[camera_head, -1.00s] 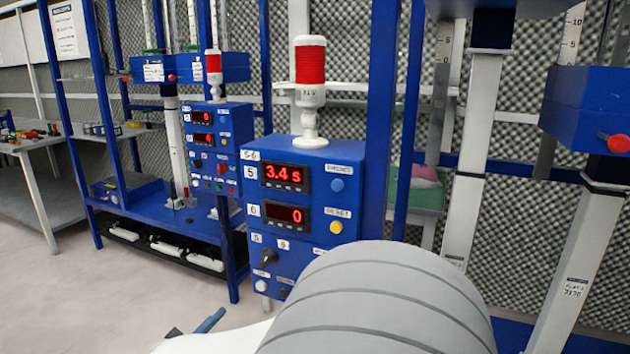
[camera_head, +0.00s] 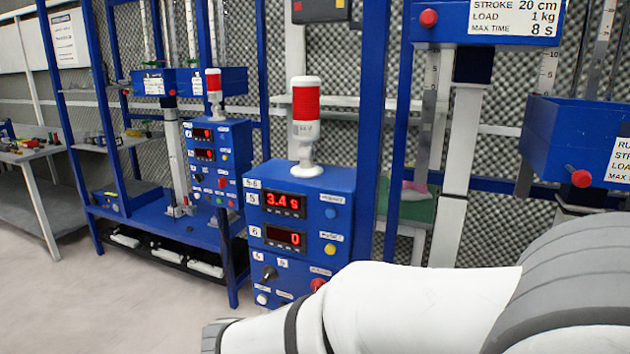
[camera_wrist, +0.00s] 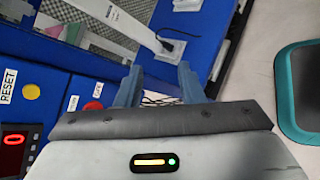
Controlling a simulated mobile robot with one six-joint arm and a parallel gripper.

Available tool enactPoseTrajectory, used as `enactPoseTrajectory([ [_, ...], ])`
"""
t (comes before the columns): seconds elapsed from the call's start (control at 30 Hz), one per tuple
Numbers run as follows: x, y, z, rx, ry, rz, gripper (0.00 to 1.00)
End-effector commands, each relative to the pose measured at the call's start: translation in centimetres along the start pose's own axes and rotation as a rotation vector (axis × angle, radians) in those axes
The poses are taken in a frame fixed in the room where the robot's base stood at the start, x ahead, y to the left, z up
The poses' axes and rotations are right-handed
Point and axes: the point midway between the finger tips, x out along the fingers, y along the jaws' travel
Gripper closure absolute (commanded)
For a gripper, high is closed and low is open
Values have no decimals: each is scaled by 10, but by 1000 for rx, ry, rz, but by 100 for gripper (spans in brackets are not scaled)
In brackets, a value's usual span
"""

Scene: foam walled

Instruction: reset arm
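My gripper (camera_wrist: 158,76) shows in the wrist view with its two blue-grey fingers apart and nothing visible between them. It is near the blue control box, whose yellow RESET button (camera_wrist: 31,91) and red button (camera_wrist: 93,106) lie at the left of that view. In the head view, my white and grey arm stretches across the lower right. The gripper's fingers are not visible there. The blue control box (camera_head: 345,215) stands behind the arm, with red displays reading 3.4 s and 0 and a red and white lamp (camera_head: 306,105) on top. The arm hides its lower right part.
A second blue control box (camera_head: 228,160) and a blue rack (camera_head: 170,225) stand to the left. A blue test rig (camera_head: 575,135) stands at the right. A teal-edged dark pad (camera_wrist: 302,90) is at the right of the wrist view. Open floor (camera_head: 60,290) lies at lower left.

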Motion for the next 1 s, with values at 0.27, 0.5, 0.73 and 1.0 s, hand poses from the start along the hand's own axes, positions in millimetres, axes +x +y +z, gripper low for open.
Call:
enactPoseTrajectory([
  [0.27,10,-22,106,511,121,-533,65],
  [0.5,-13,-20,156,1040,239,-835,65],
  [0.73,-25,-5,180,1368,309,-944,65],
  [1.0,-24,-4,181,1420,321,-958,65],
])
